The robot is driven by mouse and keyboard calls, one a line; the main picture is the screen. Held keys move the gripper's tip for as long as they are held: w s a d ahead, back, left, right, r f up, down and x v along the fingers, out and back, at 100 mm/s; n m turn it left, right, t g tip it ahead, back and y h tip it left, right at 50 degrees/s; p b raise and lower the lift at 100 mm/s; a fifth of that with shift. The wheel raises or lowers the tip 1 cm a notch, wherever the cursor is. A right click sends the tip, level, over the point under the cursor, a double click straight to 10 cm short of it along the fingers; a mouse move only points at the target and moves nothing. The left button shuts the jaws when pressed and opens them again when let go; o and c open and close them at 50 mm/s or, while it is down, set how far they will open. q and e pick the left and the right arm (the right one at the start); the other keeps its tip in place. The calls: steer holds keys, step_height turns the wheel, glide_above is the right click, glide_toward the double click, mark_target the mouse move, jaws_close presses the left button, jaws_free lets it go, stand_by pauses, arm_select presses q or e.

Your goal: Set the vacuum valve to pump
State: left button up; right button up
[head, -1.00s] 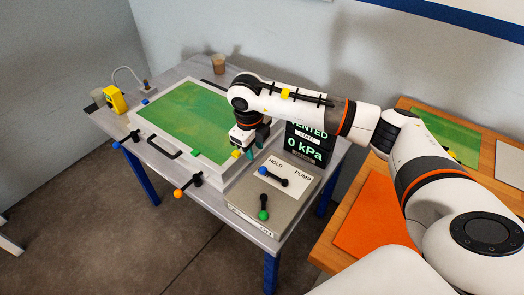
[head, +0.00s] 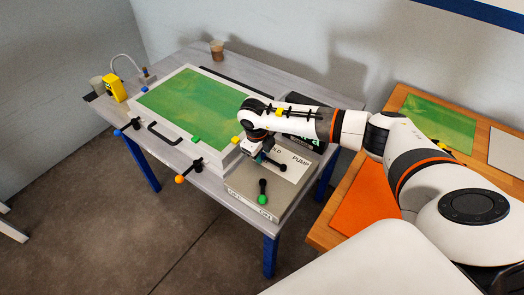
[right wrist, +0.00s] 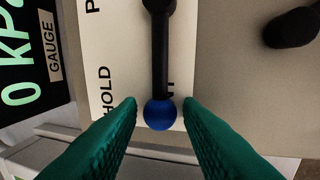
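The vacuum valve is a black lever (right wrist: 159,55) with a blue ball knob (right wrist: 159,114) on a labelled panel. Its black hub end (head: 282,167) shows in the head view; the knob is hidden there by my gripper. In the right wrist view the knob lies away from PUMP, beyond HOLD, over a partly covered label ending in T. My right gripper (head: 261,158) is over the knob end. In the right wrist view its green fingers (right wrist: 160,106) are open, one on each side of the knob, with gaps showing. My left gripper is out of view.
A second black lever with a green knob (head: 262,199) stands on the valve box (head: 238,184), near the first. The gauge (right wrist: 22,55) reads 0 kPa. The white-framed green bath (head: 185,110) lies left, with an orange-knobbed clamp (head: 180,179) at its front.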

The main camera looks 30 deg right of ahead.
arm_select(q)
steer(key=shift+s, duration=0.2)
arm_select(e)
steer(key=shift+c, duration=1)
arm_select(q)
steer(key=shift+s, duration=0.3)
arm_select(e)
jaws_close()
